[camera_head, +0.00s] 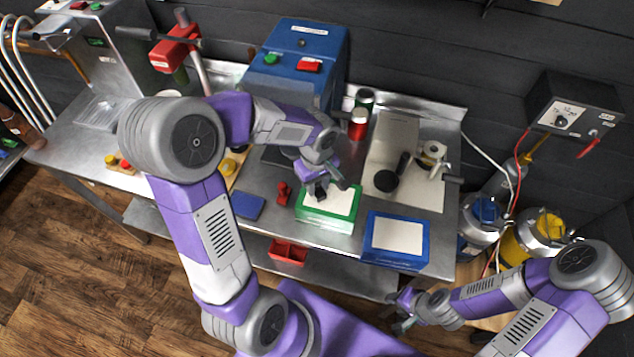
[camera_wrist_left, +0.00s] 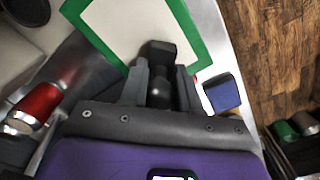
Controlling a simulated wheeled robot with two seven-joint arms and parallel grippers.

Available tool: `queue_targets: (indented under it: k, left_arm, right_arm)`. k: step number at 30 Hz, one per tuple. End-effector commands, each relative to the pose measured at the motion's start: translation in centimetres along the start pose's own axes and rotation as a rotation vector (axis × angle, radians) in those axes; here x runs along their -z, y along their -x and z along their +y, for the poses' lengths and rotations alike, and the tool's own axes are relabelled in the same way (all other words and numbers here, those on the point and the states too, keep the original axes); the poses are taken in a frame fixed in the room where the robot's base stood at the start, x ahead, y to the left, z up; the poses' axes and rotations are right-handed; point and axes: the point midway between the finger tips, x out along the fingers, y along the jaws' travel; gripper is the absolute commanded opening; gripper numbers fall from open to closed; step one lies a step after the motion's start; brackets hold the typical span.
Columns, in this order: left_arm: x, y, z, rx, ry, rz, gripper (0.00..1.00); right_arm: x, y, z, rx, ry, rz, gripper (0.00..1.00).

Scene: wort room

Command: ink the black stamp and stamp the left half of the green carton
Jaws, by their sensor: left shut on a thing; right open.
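My left gripper (camera_head: 328,183) is shut on the black stamp (camera_wrist_left: 158,72) and holds it over the green carton (camera_head: 328,220). The carton's white top with its green rim also shows in the left wrist view (camera_wrist_left: 192,38). In the head view the stamp is over the left part of the white top. I cannot tell whether its face touches. No print shows on the visible white. My right gripper (camera_head: 402,312) is open and empty, low at the front.
A red stamp-like piece (camera_head: 283,193) stands close left of the green carton. A blue carton (camera_head: 425,249) with a white top is to the right. A red can (camera_head: 358,124) and a blue machine (camera_head: 300,60) stand behind. A red bin (camera_head: 288,251) is below the table edge.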

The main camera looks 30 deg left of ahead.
Motion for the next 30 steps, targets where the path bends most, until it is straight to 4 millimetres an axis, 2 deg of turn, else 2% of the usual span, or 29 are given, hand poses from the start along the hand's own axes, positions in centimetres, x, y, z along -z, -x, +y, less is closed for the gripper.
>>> queue_targets:
  k: [8, 30]
  left_arm:
    - [-0.1, 0.2, -0.1, 0.005, 0.000, -0.004, 0.12]
    - [0.0, 6.3, 0.0, 0.002, 0.000, -0.001, 0.12]
  right_arm:
    - [0.0, 0.3, -0.1, 0.000, 0.000, 0.000, 0.43]
    - [-0.2, 4.1, -1.5, 0.000, 0.000, 0.000, 0.43]
